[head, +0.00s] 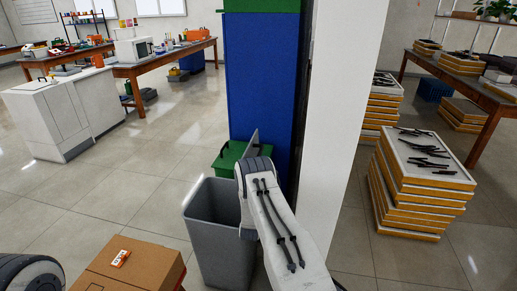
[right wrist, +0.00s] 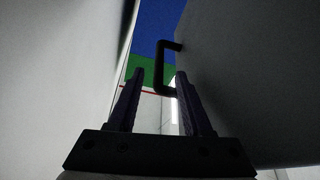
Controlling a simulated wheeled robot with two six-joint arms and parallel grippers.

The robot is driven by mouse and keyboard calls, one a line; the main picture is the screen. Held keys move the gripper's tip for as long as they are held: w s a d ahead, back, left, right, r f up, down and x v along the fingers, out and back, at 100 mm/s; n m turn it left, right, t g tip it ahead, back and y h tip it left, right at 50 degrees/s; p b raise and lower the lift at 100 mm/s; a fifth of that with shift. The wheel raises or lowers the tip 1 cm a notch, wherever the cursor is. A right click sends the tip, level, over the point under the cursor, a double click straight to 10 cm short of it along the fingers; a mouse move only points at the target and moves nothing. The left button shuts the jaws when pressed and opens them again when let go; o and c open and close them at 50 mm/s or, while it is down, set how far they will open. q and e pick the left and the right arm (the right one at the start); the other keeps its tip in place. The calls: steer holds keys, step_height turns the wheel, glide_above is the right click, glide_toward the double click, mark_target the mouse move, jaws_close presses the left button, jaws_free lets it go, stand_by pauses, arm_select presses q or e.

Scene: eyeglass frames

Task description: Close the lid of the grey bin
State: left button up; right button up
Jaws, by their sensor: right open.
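The grey bin (head: 212,245) stands on the floor at the lower middle of the head view, with its top open on the side I can see. A thin grey panel (head: 252,146), likely its raised lid, stands up behind my right arm. In the right wrist view a grey panel (right wrist: 255,70) on the right carries a black handle (right wrist: 161,68), likely the lid's. My right gripper (right wrist: 160,92) is open, with the handle ahead of and between its fingertips; contact cannot be told. In the head view my arm hides that gripper. My left gripper is out of view.
A green bin (head: 228,158) stands behind the grey bin, before a blue panel (head: 258,80). A white pillar (head: 335,130) rises to the right. A cardboard box (head: 130,265) is at the lower left. Stacked trays (head: 415,200) stand right. Open floor lies left.

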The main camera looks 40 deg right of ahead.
mark_target(261, 150)
steer(key=p+x, duration=0.1)
steer(key=x, duration=0.8)
steer(key=shift+w+d, duration=0.1)
steer(key=shift+d, duration=0.05)
jaws_close()
stand_by(1.1)
